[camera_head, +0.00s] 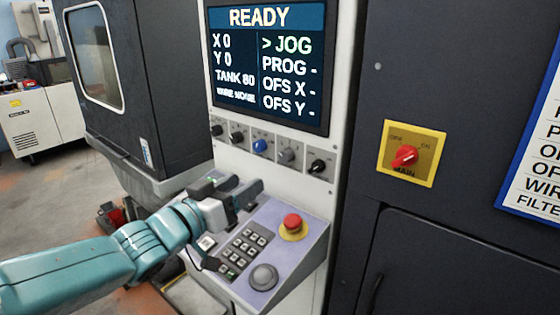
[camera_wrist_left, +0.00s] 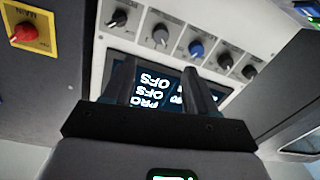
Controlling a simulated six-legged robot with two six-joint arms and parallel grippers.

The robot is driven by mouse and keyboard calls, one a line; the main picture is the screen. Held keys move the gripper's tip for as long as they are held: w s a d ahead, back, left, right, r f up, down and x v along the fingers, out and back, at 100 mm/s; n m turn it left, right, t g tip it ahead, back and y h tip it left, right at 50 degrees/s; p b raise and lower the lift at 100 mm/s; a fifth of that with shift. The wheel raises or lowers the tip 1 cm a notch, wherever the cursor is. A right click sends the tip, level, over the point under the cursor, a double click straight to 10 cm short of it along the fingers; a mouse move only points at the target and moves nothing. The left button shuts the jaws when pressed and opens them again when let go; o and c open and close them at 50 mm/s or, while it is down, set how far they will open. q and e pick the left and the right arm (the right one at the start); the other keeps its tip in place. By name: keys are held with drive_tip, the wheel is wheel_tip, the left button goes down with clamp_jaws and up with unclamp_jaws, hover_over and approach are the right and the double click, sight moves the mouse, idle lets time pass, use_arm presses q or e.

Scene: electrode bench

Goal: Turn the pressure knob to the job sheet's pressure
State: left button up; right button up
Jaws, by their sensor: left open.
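A row of small knobs sits on the white panel under the screen. One is blue (camera_head: 260,146), others are black or grey, such as the right-end black knob (camera_head: 317,166). Their labels are too small to read, so I cannot tell which is the pressure knob. The wrist view shows the blue knob (camera_wrist_left: 196,48) and the right-end black knob (camera_wrist_left: 118,18) beyond my fingers. My left gripper (camera_head: 240,188) is open and empty, below the knob row and apart from it. A blue-bordered sheet (camera_head: 540,150), perhaps the job sheet, is cut off at the right; no pressure value shows.
The screen (camera_head: 268,60) reads READY. Below my gripper is a sloped console (camera_head: 312,240) with a keypad (camera_head: 243,250), a red stop button (camera_head: 292,222) and a grey dial (camera_head: 264,277). A red main switch (camera_head: 405,156) on a yellow plate is at the right.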

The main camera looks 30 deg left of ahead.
sight(283, 159)
use_arm(q)
drive_tip(key=w+p, duration=0.1)
drive_tip(key=w, duration=1.1)
drive_tip(key=shift+d+f+p, duration=0.1)
drive_tip(key=shift+p, duration=0.2)
drive_tip(key=shift+w, duration=0.2)
drive_tip(key=c, duration=1.1)
